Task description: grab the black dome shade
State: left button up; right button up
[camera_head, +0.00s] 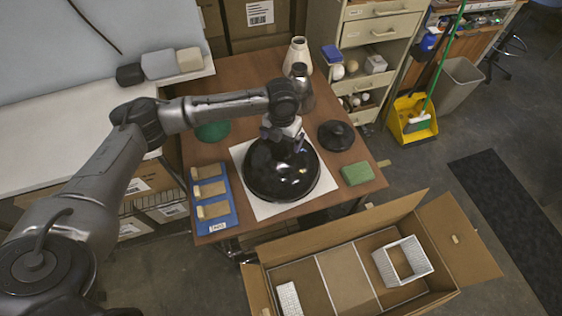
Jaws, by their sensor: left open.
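The black dome shade (268,181) is large, round and glossy. It lies on a white square sheet (322,187) in the middle of the brown table. My left gripper (284,148) is over the upper right part of the shade, pointing down, with its jaws open. The wrist hides part of the shade's top, and I cannot tell whether the fingers touch it. My right gripper is not in view.
A black round base (336,134), a green block (357,173), a blue tray (213,211) and a green disc (212,131) surround the sheet. A dark bottle-like part (301,88) and a cream vase-shaped part (297,55) stand behind. An open cardboard box (345,272) is in front.

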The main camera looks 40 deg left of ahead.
aim_at(281, 148)
pick_arm(q)
jog(key=shift+a+f+b, duration=0.1)
jog(key=shift+f+b, duration=0.75)
jog(key=shift+f, duration=1.8)
jog(key=shift+c, duration=0.2)
jog(key=c, duration=1.7)
jog(key=shift+r, duration=0.1)
